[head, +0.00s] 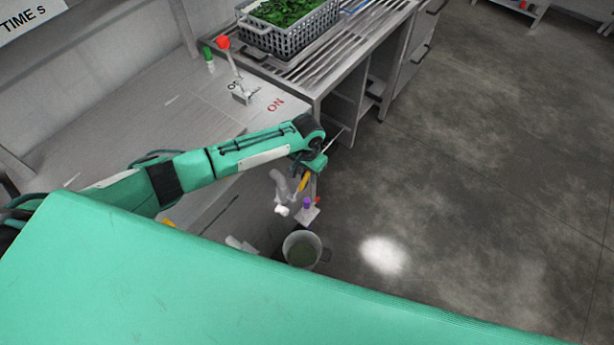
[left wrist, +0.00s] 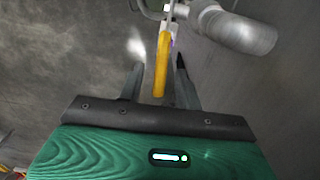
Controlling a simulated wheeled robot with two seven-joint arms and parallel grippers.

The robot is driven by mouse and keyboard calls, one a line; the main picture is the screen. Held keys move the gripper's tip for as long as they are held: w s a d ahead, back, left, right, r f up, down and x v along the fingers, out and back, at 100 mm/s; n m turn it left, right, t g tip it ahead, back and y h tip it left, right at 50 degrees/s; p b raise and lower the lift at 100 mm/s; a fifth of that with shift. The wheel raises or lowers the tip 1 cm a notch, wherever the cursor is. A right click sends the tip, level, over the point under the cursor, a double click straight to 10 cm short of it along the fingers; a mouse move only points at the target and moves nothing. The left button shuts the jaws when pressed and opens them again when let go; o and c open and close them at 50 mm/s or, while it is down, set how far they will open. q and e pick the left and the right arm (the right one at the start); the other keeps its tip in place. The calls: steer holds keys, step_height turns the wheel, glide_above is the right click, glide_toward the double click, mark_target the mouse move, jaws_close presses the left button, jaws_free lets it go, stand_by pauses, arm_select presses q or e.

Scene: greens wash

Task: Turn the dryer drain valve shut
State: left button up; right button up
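The drain valve shows as a yellow lever handle (head: 303,182) beside a grey drain pipe (head: 281,188), below the front edge of the counter. In the left wrist view the yellow lever (left wrist: 162,66) points toward my palm and lies between the two dark fingers of my left gripper (left wrist: 159,72). The fingers are apart, with a gap on each side of the lever. In the head view my left gripper (head: 308,176) is at the lever, partly hidden by its own wrist. The grey pipe end (left wrist: 236,30) is to the right of the lever. My right gripper is not in view.
A bucket (head: 301,250) with greenish contents stands below the pipe. The counter (head: 150,105) carries a red-knobbed switch lever (head: 229,62) and a green-capped item (head: 209,57). A grey basket (head: 290,40) of greens sits on the slatted rack. The floor (head: 470,160) at right is clear.

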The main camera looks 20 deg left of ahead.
arm_select(q)
steer(key=shift+f, duration=1.6)
jaws_close()
